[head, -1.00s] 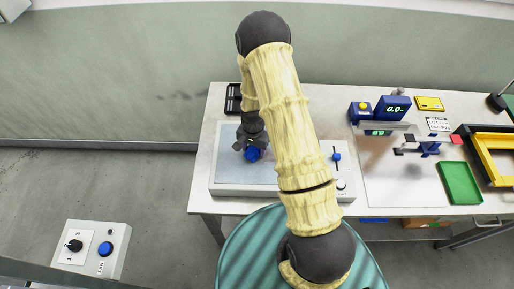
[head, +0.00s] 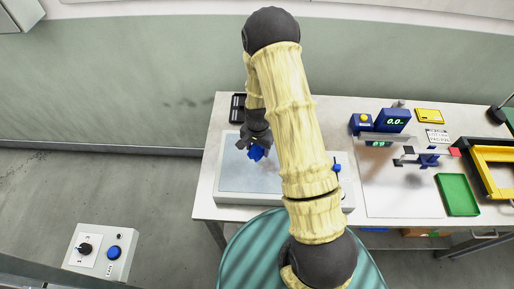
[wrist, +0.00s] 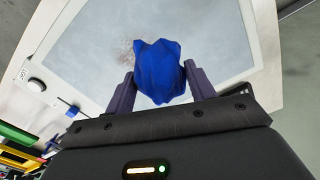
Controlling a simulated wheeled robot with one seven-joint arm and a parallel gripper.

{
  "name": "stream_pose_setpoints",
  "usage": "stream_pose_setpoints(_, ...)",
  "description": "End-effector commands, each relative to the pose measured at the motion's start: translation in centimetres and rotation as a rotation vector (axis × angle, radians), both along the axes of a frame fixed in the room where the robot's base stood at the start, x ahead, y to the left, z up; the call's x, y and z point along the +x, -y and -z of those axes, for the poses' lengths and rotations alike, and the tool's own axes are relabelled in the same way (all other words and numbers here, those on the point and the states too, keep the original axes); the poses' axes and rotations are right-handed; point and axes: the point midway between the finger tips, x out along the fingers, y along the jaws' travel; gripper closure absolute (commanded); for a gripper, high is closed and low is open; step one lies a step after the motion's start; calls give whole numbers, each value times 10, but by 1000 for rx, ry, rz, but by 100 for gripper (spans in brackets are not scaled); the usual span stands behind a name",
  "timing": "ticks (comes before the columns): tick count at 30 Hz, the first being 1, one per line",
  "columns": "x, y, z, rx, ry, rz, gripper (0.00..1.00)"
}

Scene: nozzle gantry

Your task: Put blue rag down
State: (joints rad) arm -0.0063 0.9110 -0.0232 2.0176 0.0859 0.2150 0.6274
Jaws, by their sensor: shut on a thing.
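The blue rag (wrist: 158,70) is a crumpled bundle between the two fingers of my gripper (wrist: 157,88) in the wrist view. My gripper is shut on it. In the head view the rag (head: 257,152) shows below my gripper (head: 254,139), over the pale flat panel (head: 232,178) of a white-framed unit on the bench. I cannot tell whether the rag touches the panel. In the wrist view a brownish speckled smudge (wrist: 126,52) shows on the panel beside the rag.
A blue slider knob (head: 336,167) is at the unit's right. Farther right are a blue display box (head: 393,121), a green tray (head: 458,194) and a yellow frame (head: 492,158). A black tray (head: 237,108) lies behind the unit. A control box (head: 101,252) stands at lower left.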

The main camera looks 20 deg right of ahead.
Motion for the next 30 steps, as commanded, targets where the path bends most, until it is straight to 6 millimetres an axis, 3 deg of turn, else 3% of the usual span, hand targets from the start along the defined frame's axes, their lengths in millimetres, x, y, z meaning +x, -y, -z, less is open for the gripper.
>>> stream_pose_setpoints(14, 0, -2, 9, 0, 0, -59, 67)
stream_pose_setpoints(24, -1, -4, 62, 1, -1, -559, 67)
stream_pose_setpoints(30, -1, -6, 71, 1, 1, -720, 67)
